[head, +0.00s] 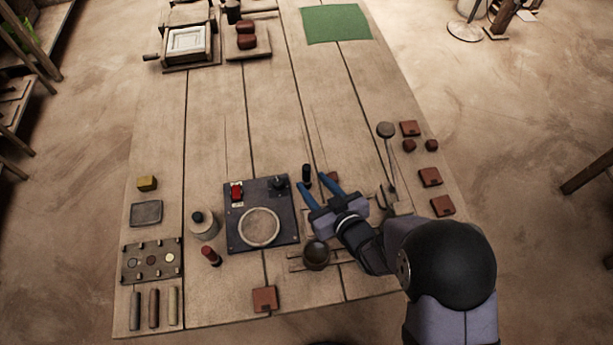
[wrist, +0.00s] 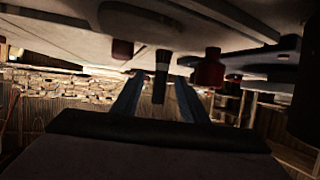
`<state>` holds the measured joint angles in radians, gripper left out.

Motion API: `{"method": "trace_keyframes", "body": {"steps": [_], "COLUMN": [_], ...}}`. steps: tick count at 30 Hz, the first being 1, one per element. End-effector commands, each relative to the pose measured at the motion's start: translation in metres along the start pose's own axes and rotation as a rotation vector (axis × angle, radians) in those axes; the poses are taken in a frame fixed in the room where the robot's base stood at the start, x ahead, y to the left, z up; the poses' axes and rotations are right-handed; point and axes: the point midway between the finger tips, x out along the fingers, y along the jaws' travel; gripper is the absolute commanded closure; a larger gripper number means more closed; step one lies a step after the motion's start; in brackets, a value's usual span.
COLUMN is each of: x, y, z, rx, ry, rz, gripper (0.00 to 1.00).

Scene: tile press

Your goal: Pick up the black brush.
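The object appears just beyond the fingertips, with no visible contact. In the wrist view, which looks upside down with the table at the top, a dark cylinder that seems to be the brush (wrist: 161,84) shows between the open fingers of my gripper (wrist: 157,82). Whether it is within their reach is hard to tell.
The dark control box (head: 235,231), with a red switch and round plate, lies left of my gripper. The table's middle beyond is clear.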

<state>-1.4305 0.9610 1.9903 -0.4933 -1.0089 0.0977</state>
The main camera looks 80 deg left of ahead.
Motion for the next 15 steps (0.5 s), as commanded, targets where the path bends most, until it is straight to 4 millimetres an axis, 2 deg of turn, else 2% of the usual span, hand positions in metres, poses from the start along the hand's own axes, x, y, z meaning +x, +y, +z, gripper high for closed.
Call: {"method": "trace_keyframes", "body": {"steps": [9,15], "x": [0.034,0.045], "y": [-0.002,-0.002], "z": [0.0,0.0], "rx": [-0.002,0.0], "ry": [-0.001,-0.001], "rz": [-0.001,0.0], "gripper": [0.6,0.6]}}
